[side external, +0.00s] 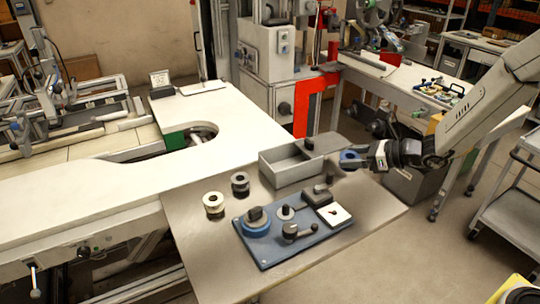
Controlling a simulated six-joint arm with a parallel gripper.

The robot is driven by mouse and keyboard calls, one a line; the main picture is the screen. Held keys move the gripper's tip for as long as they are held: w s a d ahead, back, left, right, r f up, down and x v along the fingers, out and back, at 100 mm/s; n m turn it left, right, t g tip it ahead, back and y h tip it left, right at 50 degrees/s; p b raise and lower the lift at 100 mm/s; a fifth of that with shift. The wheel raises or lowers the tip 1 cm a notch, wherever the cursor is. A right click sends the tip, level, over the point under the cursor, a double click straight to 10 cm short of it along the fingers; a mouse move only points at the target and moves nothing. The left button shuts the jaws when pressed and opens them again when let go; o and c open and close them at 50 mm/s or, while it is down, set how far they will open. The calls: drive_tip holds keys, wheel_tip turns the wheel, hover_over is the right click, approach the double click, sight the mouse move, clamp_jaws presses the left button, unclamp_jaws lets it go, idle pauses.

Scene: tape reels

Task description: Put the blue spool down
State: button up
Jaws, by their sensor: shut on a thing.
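The blue spool (350,159) is at the end of my gripper (364,155), which is shut on it. My arm reaches in from the right, and the spool is held just right of the grey open box, seemingly above table height. The spool is small here, so its exact tilt and its gap to the box are hard to tell. Another blue round piece (255,229) with a black knob on top sits on the left part of the blue board (275,257).
A grey open box (288,172) stands at the back of the metal table (200,250). A dark spool (240,184) and a cream spool (213,204) stand left of the board. The board bears a lever, black parts and a white square plate (334,214). The table's right front is clear.

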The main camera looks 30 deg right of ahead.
drive_tip(key=shift+s+f+n+y, duration=0.25)
drive_tip(key=shift+f+n+y, duration=0.05)
drive_tip(key=shift+f, duration=0.35)
hover_over(346, 197)
drive_tip(key=shift+f, duration=2.2)
drive_tip(key=shift+f, duration=0.1)
drive_tip(key=shift+f, duration=1.7)
drive_tip(key=shift+f, duration=0.1)
drive_tip(key=o, duration=0.9)
drive_tip(key=shift+o, duration=0.2)
